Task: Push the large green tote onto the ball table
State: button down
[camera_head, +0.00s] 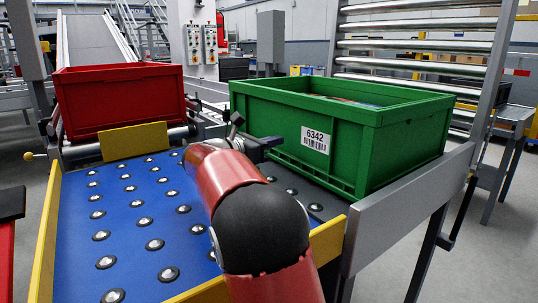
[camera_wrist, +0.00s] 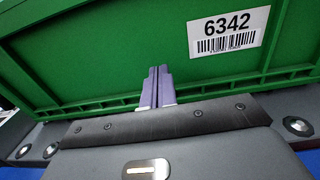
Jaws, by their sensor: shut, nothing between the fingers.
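The large green tote (camera_head: 365,145) stands upright at the right, on a dark grey strip with ball rollers beside the blue ball table (camera_head: 135,205). Its labelled side, marked 6342, faces the blue surface. Something flat shows inside it. My gripper (camera_head: 277,142) is low in front of that side, left of the label. In the wrist view my gripper's fingers (camera_wrist: 155,72) are together and empty, pointing at the lower wall of the green tote (camera_wrist: 100,60). The fingertips are at or very near the wall; I cannot tell whether they touch.
A red tote (camera_head: 118,98) stands on a roller conveyor behind the ball table. A yellow plate (camera_head: 134,141) stands at the table's back edge, and yellow rails edge its left and front. A grey frame rail (camera_head: 410,205) runs along the right. The blue surface is bare except beneath my arm.

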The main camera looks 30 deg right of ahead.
jog(key=shift+w+d, duration=0.55)
jog(key=shift+d, duration=0.15)
jog(key=shift+s+d, duration=0.1)
jog(key=shift+d, duration=0.1)
jog(key=d+p, duration=0.1)
jog(key=d, duration=0.2)
jog(key=w+d+p, duration=0.1)
jog(key=d+p, duration=0.1)
jog(key=d, duration=0.2)
jog(key=d+p, duration=0.2)
jog(key=d, duration=0.1)
jog(key=shift+w+d+r, duration=0.15)
jog(key=shift+w, duration=0.2)
jog(key=shift+d, duration=0.35)
jog(key=shift+a, duration=0.15)
